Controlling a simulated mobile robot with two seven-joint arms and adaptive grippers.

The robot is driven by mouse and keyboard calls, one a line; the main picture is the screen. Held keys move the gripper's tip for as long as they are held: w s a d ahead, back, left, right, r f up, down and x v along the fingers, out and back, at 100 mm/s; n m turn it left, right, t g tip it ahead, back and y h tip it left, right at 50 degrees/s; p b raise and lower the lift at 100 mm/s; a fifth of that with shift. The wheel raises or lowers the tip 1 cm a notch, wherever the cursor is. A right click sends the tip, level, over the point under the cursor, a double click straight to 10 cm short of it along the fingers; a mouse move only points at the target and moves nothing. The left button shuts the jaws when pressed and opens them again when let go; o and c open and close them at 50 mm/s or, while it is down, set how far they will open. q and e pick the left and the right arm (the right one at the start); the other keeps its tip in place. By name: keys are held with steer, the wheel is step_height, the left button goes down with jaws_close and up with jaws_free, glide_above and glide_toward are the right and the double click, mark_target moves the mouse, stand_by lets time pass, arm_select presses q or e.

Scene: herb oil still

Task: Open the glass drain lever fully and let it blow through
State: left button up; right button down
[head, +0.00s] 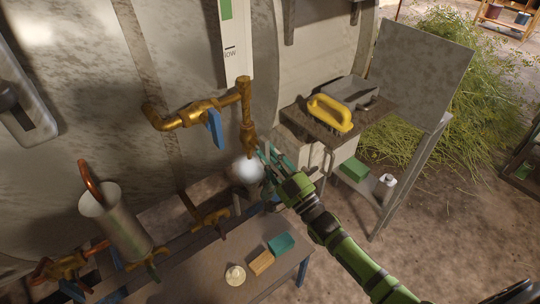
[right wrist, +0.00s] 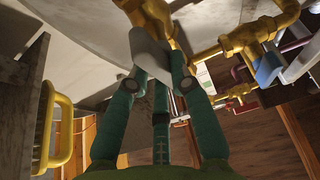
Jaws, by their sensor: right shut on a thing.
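The brass drain fitting (head: 248,135) hangs below the white gauge (head: 233,45) on the tank's side. My right gripper (head: 265,158) is at its lower end, coming in from the lower right. In the right wrist view its green fingers (right wrist: 157,80) are shut on a pale grey lever (right wrist: 147,52) on the brass fitting (right wrist: 150,15). A soft white puff or ball (head: 247,169) shows just below the fitting. How far the lever is turned is hard to tell. My left gripper is not in view.
A blue-handled valve (head: 215,128) sits on the brass pipe close to the left. A yellow-handled brush (head: 330,113) lies on a stand to the right. A low bench (head: 205,270) below holds a sponge (head: 261,263) and a teal block (head: 281,244). A metal cylinder (head: 125,225) stands at left.

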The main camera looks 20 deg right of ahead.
steer(key=c, duration=1.1)
jaws_free()
steer(key=v, duration=1.2)
